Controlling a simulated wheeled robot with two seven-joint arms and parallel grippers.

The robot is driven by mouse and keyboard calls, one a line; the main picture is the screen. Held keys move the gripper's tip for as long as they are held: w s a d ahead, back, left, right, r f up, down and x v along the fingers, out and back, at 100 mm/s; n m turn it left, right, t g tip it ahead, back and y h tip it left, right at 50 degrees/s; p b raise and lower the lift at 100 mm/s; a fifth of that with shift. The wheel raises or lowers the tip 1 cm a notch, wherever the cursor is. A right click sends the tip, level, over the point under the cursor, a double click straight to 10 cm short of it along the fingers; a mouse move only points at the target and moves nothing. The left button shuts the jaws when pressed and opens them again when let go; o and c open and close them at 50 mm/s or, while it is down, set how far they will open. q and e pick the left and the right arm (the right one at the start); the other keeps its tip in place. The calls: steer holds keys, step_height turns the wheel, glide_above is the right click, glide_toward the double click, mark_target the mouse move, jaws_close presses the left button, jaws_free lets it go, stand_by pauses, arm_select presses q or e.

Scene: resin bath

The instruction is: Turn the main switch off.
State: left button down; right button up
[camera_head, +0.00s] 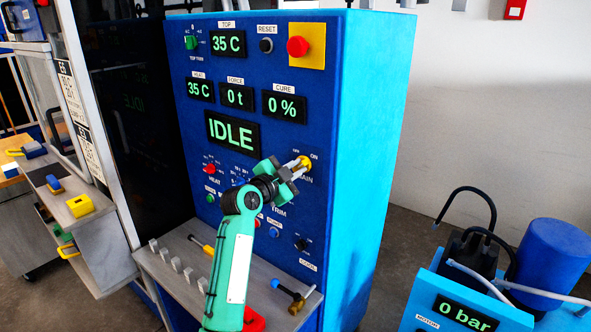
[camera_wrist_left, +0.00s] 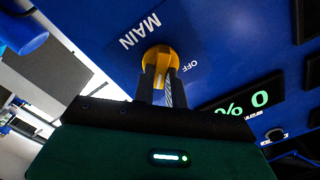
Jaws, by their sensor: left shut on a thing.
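The main switch (camera_head: 306,161) is a yellow rotary knob on the blue control panel (camera_head: 262,180), with small OFF and ON labels above it and MAIN below. My left gripper (camera_head: 298,165) reaches up to it and is shut on the knob. In the left wrist view the two fingers (camera_wrist_left: 161,86) grip the yellow knob (camera_wrist_left: 162,55), with the OFF label close beside it. The fingers partly cover the knob, and I cannot tell for sure which label it points to. My right gripper is not in view.
Display screens, one reading IDLE (camera_head: 232,132), sit above the switch. A red button on a yellow plate (camera_head: 305,46) is at the panel's top. Smaller knobs lie below, near my left arm. A grey shelf (camera_head: 185,292) with tools juts out underneath. A pump unit (camera_head: 460,290) stands right.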

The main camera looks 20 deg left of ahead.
arm_select(q)
steer(key=n, duration=0.4)
steer(key=shift+a+p, duration=0.1)
steer(key=shift+p, duration=0.25)
steer(key=n+p, duration=0.1)
steer(key=n, duration=0.3)
steer(key=shift+r+n, duration=0.1)
steer(key=shift+n, duration=0.2)
steer(key=n+p, duration=0.2)
steer(key=n, duration=0.2)
steer(key=n+p, duration=0.2)
steer(key=n, duration=0.2)
steer(key=shift+w+a, duration=0.15)
steer(key=shift+a, duration=0.05)
steer(key=shift+n+p, duration=0.3)
steer(key=shift+n, duration=0.2)
steer(key=c, duration=1.4)
jaws_free()
steer(key=shift+c, duration=0.2)
